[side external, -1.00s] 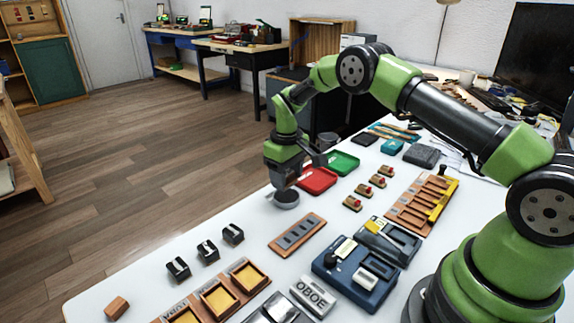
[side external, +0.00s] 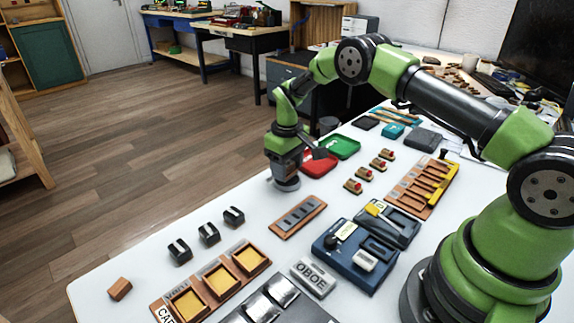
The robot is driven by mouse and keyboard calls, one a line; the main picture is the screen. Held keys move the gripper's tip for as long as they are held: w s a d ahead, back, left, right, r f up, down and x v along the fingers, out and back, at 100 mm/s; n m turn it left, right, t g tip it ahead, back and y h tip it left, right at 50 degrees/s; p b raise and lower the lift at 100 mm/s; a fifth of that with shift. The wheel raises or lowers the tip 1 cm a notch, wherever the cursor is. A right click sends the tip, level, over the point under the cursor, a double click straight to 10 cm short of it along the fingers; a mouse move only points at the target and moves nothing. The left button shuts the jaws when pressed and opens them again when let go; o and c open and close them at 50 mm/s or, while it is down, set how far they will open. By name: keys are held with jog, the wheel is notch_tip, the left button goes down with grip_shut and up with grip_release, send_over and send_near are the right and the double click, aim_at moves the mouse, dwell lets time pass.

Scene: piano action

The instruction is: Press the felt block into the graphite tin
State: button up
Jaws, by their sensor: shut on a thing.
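The graphite tin (side external: 288,187) is a small round grey tin standing on the white table, left of the red tray. My gripper (side external: 285,178) points straight down over the tin, with its fingertips at or inside the rim. It is shut on the felt block. The block is hidden between the fingers and by the tin wall, so how deep it sits cannot be told.
Close by are the red tray (side external: 318,170), green tray (side external: 341,147) and a wooden strip with dark slots (side external: 298,217). Several black clips (side external: 208,234) stand front left. A blue device (side external: 352,262) stands in front. Bare table lies left of the tin.

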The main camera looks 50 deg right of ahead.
jog(key=shift+f, duration=0.65)
dwell(1.2)
jog(key=shift+r, duration=3.6)
